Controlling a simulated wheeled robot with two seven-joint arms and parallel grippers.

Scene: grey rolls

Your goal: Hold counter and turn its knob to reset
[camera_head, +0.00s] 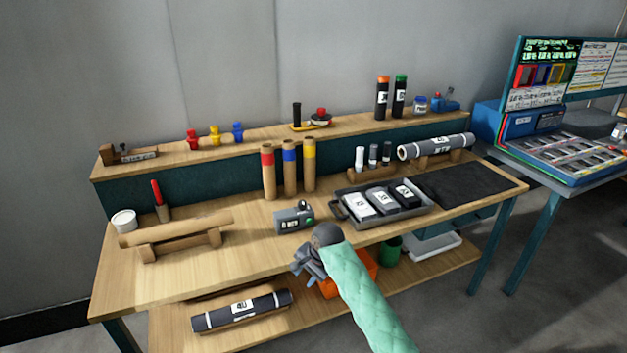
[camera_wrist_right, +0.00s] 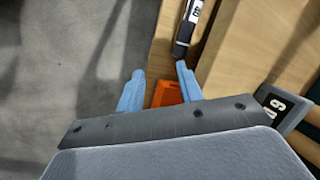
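My left gripper is not in view.
A tray (camera_head: 340,211) with several labelled packs stands right of the counter. Cardboard tubes (camera_head: 289,168) stand behind it, and a wooden roll stand (camera_head: 180,233) is to the left. An orange bin (camera_head: 362,268) and a dark roll (camera_head: 240,310) are on the lower shelf.

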